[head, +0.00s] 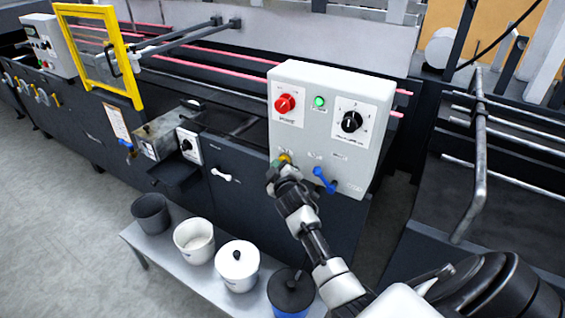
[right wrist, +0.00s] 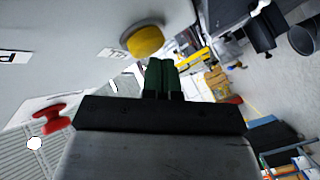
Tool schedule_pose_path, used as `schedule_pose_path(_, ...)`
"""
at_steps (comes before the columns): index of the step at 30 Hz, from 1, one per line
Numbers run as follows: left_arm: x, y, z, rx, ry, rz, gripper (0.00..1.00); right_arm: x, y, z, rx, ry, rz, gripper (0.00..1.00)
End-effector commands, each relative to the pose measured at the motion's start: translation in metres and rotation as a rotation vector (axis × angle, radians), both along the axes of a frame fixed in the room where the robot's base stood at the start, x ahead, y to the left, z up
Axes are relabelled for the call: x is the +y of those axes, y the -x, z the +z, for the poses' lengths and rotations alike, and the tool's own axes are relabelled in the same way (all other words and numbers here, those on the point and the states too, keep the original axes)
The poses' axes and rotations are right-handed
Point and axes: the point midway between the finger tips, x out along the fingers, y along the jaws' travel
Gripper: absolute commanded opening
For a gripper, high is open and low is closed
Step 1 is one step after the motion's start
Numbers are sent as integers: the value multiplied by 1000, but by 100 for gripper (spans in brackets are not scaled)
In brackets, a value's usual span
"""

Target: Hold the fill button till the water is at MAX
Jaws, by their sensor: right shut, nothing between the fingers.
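A grey control box (head: 317,120) stands on the machine's front, with a yellow button (head: 285,158) at its lower left. My right gripper (head: 277,168) is shut and empty, right at this button and partly covering it. In the right wrist view the yellow button (right wrist: 146,41) is round with a grey collar, just beyond the green fingertips (right wrist: 162,66). I cannot tell whether they touch or whether the button is pressed. The button's label is too small to read, so I cannot confirm it is the fill button. No water level or MAX mark can be made out. My left gripper is out of view.
The box also carries a red knob (head: 285,103), a lit green lamp (head: 319,102), a black dial (head: 351,121) and a blue lever (head: 324,181). Several pots, including a white lidded one (head: 237,267), stand on a low bench below. A yellow frame (head: 99,57) stands at the left.

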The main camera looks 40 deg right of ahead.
Motion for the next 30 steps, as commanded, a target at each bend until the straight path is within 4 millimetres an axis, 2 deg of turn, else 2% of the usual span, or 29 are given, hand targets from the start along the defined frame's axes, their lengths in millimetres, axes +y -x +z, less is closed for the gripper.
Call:
schedule_pose_path(6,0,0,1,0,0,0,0,10,4,0,0,0,0,0)
schedule_pose_path(17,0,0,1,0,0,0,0,13,5,0,-1,-1,1,0)
schedule_pose_path(30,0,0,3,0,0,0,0,52,21,0,0,-1,1,0)
